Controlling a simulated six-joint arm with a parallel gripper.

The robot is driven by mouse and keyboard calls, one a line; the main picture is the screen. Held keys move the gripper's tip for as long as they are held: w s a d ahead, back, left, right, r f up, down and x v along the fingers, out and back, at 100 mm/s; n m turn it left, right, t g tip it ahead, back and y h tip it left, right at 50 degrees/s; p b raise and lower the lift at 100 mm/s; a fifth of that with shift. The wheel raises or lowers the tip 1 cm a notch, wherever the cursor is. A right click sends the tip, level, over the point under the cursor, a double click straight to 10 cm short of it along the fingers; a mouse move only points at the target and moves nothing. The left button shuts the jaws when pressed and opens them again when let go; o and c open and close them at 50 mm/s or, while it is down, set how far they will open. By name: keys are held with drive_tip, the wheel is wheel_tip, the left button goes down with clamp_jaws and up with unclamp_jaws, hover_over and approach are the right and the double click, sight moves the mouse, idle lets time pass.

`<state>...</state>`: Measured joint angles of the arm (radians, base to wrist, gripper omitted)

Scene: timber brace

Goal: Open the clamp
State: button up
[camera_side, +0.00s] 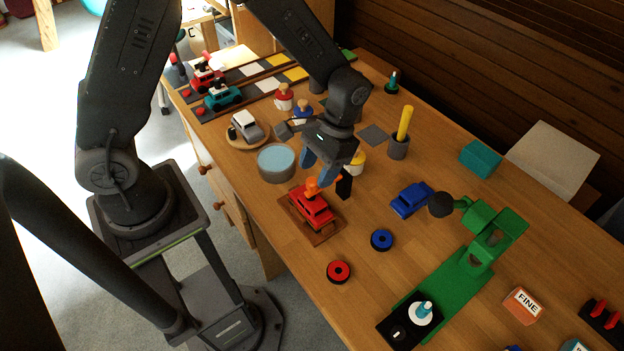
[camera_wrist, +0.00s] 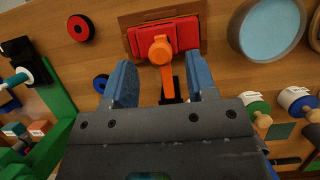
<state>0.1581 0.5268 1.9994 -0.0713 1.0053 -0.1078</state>
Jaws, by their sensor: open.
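The clamp is an orange arm with a round orange end (camera_side: 312,186), pressed down on or just over a red toy car (camera_side: 314,208). Its black base (camera_side: 344,186) stands beside the car. In the wrist view the orange arm (camera_wrist: 166,78) runs from the car (camera_wrist: 183,36) to the black base (camera_wrist: 178,92). The car sits on a brown wooden board (camera_side: 322,236). My gripper (camera_side: 317,168) is open and empty, above and beside the clamp. In the wrist view its blue fingers (camera_wrist: 160,66) stand apart, one on each side of the orange arm; contact cannot be told.
A light-blue round dish (camera_side: 276,161) stands left of the gripper. A blue car (camera_side: 411,199), a blue ring (camera_side: 382,240) and a red ring (camera_side: 338,271) lie to the right and front. A green stand (camera_side: 466,278) is further right. Peg figures stand behind.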

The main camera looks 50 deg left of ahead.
sight(313, 180)
drive_tip(key=shift+x, duration=1.85)
drive_tip(key=shift+c, duration=0.5)
clamp_jaws()
